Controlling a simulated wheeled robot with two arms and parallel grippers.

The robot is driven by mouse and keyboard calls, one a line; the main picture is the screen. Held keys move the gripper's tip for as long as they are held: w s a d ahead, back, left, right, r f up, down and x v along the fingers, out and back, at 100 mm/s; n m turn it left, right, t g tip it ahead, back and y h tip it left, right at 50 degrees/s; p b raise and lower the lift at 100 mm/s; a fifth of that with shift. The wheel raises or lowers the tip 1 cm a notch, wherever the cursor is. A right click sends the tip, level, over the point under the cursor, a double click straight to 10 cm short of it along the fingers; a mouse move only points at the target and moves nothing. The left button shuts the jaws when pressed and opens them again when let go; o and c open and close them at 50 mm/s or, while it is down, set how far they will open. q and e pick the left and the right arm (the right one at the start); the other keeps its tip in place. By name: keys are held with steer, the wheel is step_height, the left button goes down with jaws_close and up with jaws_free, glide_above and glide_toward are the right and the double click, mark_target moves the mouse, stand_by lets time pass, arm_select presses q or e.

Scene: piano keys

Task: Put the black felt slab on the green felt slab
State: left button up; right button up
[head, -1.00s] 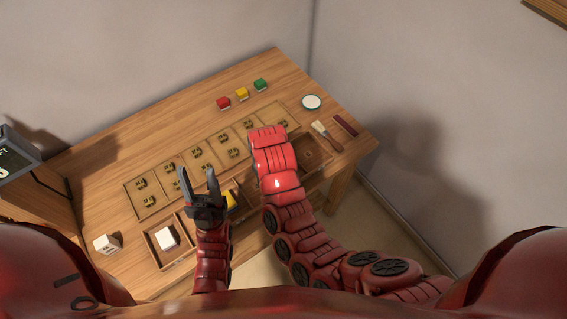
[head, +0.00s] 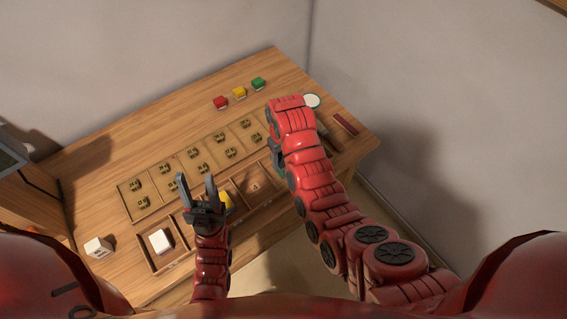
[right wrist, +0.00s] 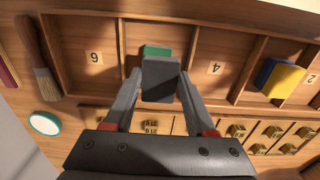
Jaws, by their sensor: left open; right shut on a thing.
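The black felt slab (right wrist: 160,83) is a dark grey-black block held between the fingers of my right gripper (right wrist: 159,76) in the right wrist view. The green felt slab (right wrist: 156,50) shows just past its far edge, in a tray compartment between those marked 6 and 4. The black slab covers part of the green one; I cannot tell whether they touch. My left gripper (head: 197,180) is open and empty above the tray.
A blue slab (right wrist: 265,73) and yellow slab (right wrist: 285,80) share the compartment marked 2. A white block (head: 160,240) sits in the left compartment. A brush (right wrist: 40,62) and a round dish (right wrist: 44,123) lie beside the tray. Small coloured blocks (head: 239,92) stand at the back.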

steer(key=shift+w+d+r, duration=0.1)
steer(key=shift+w+d, duration=0.05)
steer(key=shift+w, duration=0.05)
steer(key=shift+p, duration=0.35)
step_height(320, 180, down, 3)
steer(key=shift+r+p, duration=0.1)
steer(key=shift+p, duration=0.8)
steer(key=shift+w+f, duration=0.1)
steer(key=shift+f, duration=0.3)
steer(key=shift+f, duration=0.2)
steer(key=o, duration=1.3)
